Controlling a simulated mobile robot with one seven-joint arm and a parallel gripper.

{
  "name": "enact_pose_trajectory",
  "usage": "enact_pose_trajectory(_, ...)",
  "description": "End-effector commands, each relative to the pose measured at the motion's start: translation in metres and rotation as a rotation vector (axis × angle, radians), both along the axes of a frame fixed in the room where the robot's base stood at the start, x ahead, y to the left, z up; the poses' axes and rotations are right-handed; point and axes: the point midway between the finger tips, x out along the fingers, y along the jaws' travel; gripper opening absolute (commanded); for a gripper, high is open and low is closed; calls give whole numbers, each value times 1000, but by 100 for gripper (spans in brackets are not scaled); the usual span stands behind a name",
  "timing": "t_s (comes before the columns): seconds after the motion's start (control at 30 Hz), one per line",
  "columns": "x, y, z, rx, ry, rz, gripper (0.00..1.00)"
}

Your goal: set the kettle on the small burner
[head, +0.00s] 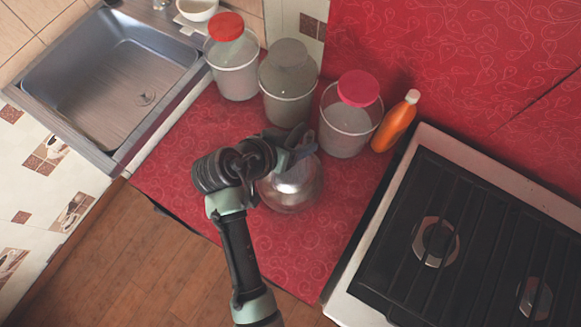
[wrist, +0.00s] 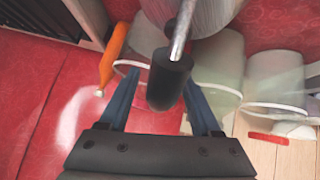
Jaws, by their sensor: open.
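The kettle (head: 292,187) is a round shiny metal pot on the red oilcloth counter, left of the stove; my gripper partly hides it. In the wrist view, its metal body (wrist: 198,14) is at the top edge and its black handle (wrist: 170,78) lies between my fingers. My gripper (wrist: 162,85) is open around the handle, with gaps at both sides. In the head view my gripper (head: 301,150) is over the kettle's far side. The stove shows two burners: one (head: 436,241) looks larger, the other (head: 535,298) looks smaller at the lower right.
Three lidded tubs, red-lidded (head: 234,70), grey (head: 287,90) and pink-lidded (head: 349,122), stand behind the kettle. An orange bottle (head: 395,122) stands beside the stove (head: 407,168). A sink (head: 110,80) is at the left. Counter in front of the kettle is clear.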

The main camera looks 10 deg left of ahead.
Motion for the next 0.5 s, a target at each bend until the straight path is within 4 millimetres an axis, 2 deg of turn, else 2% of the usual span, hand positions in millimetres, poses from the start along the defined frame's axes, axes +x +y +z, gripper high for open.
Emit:
enact_pose_trajectory(0.3,4,-3,-5,0,0,0,64)
enact_pose_trajectory(0.5,3,-2,-4,0,0,0,28)
